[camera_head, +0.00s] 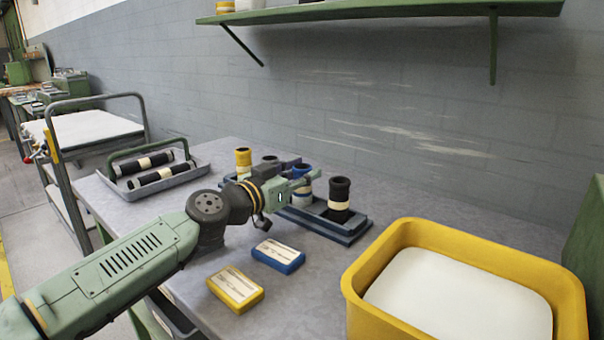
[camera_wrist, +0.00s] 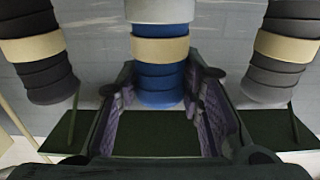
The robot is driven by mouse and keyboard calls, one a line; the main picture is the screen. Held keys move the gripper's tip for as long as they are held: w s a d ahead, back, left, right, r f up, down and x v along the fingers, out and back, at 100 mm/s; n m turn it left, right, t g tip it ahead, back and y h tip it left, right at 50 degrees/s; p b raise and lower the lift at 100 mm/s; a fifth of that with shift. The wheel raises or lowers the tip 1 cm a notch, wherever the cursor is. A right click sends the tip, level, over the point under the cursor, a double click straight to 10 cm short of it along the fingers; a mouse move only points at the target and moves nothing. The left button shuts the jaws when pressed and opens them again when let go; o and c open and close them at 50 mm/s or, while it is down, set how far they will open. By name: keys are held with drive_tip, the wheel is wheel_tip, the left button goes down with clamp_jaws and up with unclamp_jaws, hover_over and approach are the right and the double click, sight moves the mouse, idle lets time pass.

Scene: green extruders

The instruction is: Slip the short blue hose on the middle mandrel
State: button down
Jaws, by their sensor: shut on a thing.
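The short blue hose (camera_head: 303,172) has a tan band and stands upright between the jaws of my gripper (camera_head: 292,184), which is shut on it. In the wrist view the blue hose (camera_wrist: 160,76) is between the two fingers (camera_wrist: 160,112), with a pale grey cylinder directly against its end at the top of the picture. It is in line with the middle of the blue-grey rack (camera_head: 327,228). My gripper partly covers the rack, so the head view does not show how far the hose sits on the middle mandrel.
A black hose (camera_head: 339,196) stands right of the blue one, and another dark hose (camera_head: 270,159) stands left. A yellow hose (camera_head: 243,158) is farther left. Blue (camera_head: 278,256) and yellow (camera_head: 235,288) boxes lie in front. A yellow bin (camera_head: 390,318) is at right, a grey tray (camera_head: 198,172) at left.

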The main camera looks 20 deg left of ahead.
drive_tip(key=shift+f, duration=0.15)
drive_tip(key=c, duration=1.1)
unclamp_jaws()
drive_tip(key=shift+s+a, duration=0.15)
drive_tip(key=shift+s, duration=0.15)
drive_tip(key=v, duration=0.5)
drive_tip(key=b+v, duration=0.1)
drive_tip(key=v, duration=0.5)
drive_tip(key=shift+s+r, duration=0.2)
drive_tip(key=shift+r, duration=0.05)
